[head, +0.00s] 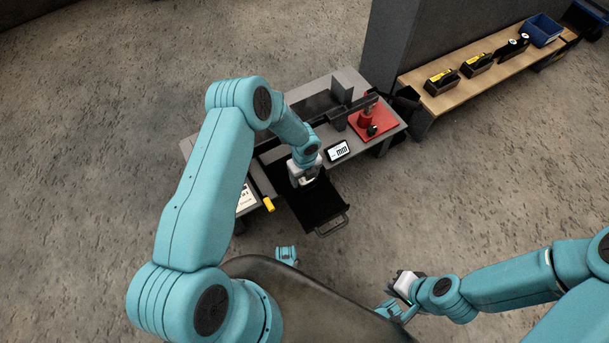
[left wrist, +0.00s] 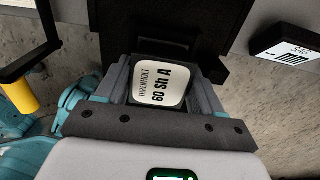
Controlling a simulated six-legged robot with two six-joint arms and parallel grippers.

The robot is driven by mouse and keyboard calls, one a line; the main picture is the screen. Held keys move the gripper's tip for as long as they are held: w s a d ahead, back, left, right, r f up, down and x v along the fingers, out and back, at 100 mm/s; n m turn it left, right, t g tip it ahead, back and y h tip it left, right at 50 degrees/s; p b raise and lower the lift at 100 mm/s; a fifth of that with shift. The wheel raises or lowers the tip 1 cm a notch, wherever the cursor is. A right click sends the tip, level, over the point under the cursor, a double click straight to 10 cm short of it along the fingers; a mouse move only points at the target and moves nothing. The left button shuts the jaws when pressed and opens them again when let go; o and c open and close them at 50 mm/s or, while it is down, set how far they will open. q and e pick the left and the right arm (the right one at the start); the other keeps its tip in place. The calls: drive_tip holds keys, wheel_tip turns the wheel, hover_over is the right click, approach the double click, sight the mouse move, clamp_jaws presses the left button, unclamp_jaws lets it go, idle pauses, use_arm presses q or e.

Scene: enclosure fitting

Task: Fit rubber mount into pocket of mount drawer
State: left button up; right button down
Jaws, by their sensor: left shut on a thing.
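My left gripper (head: 302,182) is over the black mount drawer (head: 322,212), which is pulled out from the bench toward me. In the left wrist view its fingers are shut on the rubber mount (left wrist: 160,86), a dark block with a white label reading "60 Sh A". Black drawer surface (left wrist: 150,18) lies beyond the mount. The pocket cannot be made out, and I cannot tell whether the mount touches the drawer. My right gripper (head: 392,307) is low at the right, away from the bench; its finger gap is unclear.
A "mm" display (head: 338,151) and a red fixture (head: 375,124) are on the grey bench right of the drawer. A yellow handle (head: 268,204) sticks out to its left. A wooden shelf (head: 500,72) with several dark parts and a blue bin (head: 541,30) stands back right.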

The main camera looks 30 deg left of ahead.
use_arm(q)
drive_tip(key=shift+f+b, duration=0.45)
drive_tip(key=o, duration=1.5)
drive_tip(key=shift+c, duration=0.2)
wheel_tip(320, 180, up, 2)
drive_tip(key=shift+r+p, duration=0.25)
drive_tip(key=shift+p, duration=0.85)
wheel_tip(320, 180, up, 11)
drive_tip(key=p, duration=0.3)
drive_tip(key=s+d+n+h, duration=0.2)
drive_tip(key=s+d+n, duration=0.4)
drive_tip(key=s+n, duration=0.4)
drive_tip(key=s+d+n+h, duration=0.2)
drive_tip(key=s+d+n, duration=0.4)
drive_tip(key=s+n, duration=0.4)
drive_tip(key=n, duration=0.6)
drive_tip(key=shift+s+r, duration=0.15)
drive_tip(key=shift+s, duration=0.2)
